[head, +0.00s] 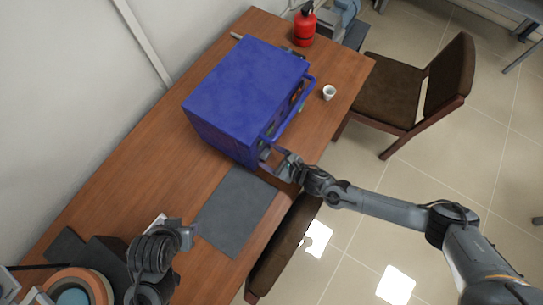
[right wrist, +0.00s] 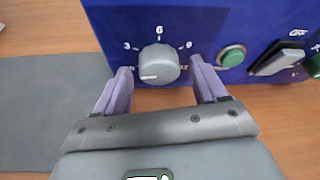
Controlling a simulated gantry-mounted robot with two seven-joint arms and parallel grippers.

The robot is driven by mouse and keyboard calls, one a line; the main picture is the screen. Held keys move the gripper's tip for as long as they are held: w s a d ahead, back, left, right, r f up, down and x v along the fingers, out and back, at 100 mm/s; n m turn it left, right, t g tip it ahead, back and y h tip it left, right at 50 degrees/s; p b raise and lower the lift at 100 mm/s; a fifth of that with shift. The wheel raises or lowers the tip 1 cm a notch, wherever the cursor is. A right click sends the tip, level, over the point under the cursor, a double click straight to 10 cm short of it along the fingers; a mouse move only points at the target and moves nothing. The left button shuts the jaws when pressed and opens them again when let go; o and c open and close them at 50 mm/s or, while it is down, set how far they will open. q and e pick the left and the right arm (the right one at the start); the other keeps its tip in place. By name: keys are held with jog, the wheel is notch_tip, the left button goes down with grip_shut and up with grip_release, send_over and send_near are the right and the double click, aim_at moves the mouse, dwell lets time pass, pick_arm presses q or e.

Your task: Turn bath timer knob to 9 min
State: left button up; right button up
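The timer knob (right wrist: 159,64) is a round grey dial on the blue front panel of the furnace (head: 245,88). Marks 3, 6 and 9 run over its top from left to right. A white line on its face points left and slightly down, below the 3. My right gripper (head: 268,153) is at the near lower corner of the furnace front. In the right wrist view its two fingers (right wrist: 161,70) stand apart on either side of the knob, with gaps visible. My left gripper (head: 183,236) is over the table at lower left; its fingers are unclear.
A green button (right wrist: 232,56) and a grey switch (right wrist: 278,60) sit right of the knob. A dark grey mat (head: 235,212) lies beside the furnace. A white cup (head: 328,92) and red extinguisher (head: 304,26) stand on the table (head: 160,165). Chairs (head: 385,92) stand along its edge.

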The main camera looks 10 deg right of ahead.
jog(key=c, duration=1)
jog(key=shift+c, duration=0.2)
jog(key=shift+m+g+y, duration=0.3)
jog(key=shift+m, duration=0.2)
jog(key=shift+w+m+g+y+b, duration=0.1)
jog(key=shift+m+g+y+b, duration=0.3)
jog(key=shift+m, duration=0.3)
jog(key=shift+m+g+y+b, duration=0.4)
jog(key=shift+m+b, duration=0.35)
jog(key=shift+m, duration=0.25)
